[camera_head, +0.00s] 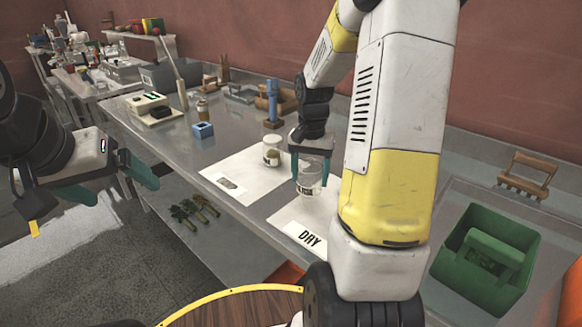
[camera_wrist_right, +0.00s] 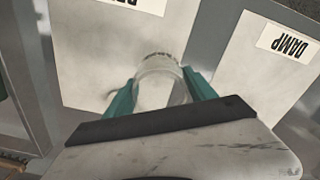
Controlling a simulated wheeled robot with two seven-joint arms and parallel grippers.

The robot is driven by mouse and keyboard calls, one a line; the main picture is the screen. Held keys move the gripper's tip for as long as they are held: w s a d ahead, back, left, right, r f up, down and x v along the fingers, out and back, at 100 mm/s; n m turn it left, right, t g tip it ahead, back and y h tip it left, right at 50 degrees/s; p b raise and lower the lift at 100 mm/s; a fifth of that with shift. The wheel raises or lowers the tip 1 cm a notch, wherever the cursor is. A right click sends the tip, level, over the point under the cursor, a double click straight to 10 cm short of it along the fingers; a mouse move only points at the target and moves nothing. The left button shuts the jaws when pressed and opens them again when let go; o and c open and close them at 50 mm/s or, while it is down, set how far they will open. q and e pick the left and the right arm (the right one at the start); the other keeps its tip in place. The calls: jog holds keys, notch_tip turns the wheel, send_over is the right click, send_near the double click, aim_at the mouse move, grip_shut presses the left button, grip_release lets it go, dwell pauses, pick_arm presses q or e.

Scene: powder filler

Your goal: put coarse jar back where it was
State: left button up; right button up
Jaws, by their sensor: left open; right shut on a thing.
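My right gripper (camera_head: 310,170) is shut on a clear glass jar (camera_head: 310,188) with a small label I cannot read, so I cannot tell for sure that it is the coarse jar. In the right wrist view the jar (camera_wrist_right: 158,80) sits between the two teal fingers, over or on the sheet marked DRY (camera_wrist_right: 95,60). Whether its base touches the sheet is unclear. A second jar (camera_head: 271,151) with pale contents stands on the other sheet (camera_head: 232,172), marked DAMP in the wrist view. My left gripper (camera_head: 112,184) is open and empty, left of the bench.
The DRY sheet (camera_head: 291,224) lies at the front of the metal bench, partly behind my right arm. A green caddy (camera_head: 484,258) stands at right, with a wooden rake-like tool (camera_head: 527,176) behind it. A blue block (camera_head: 203,130) and a small bottle (camera_head: 202,109) stand further back.

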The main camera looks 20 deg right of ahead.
jog(key=w, duration=0.3)
jog(key=w+d, duration=0.1)
jog(key=w, duration=0.1)
jog(key=shift+w+f, duration=0.1)
jog(key=shift+f, duration=1.9)
jog(key=o, duration=1.5)
jog(key=shift+c, duration=0.2)
